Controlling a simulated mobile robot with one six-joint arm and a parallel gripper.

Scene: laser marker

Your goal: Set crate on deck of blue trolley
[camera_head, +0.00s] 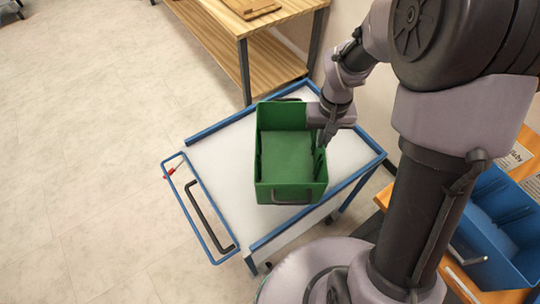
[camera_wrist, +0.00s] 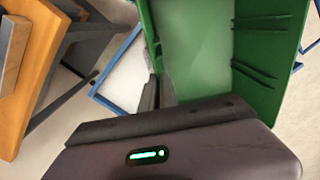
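The green crate (camera_head: 290,192) is empty and upright, over the pale deck (camera_head: 215,160) of the blue-framed trolley. I cannot tell whether its base touches the deck or hovers just above it. My gripper (camera_head: 321,146) is at the crate's right side wall in the head view, its fingers pointing down. In the wrist view the fingers (camera_wrist: 158,92) lie on either side of the wall of the green crate (camera_wrist: 265,45) and appear closed on it. Part of the deck (camera_wrist: 125,75) shows beside the crate there. The crate's underside is hidden.
A wooden workbench (camera_head: 270,62) with a lower shelf stands behind the trolley. A blue crate (camera_head: 490,235) sits on a wooden surface at the right. The trolley's push handle (camera_head: 208,215) is at its left end. The floor on the left is clear.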

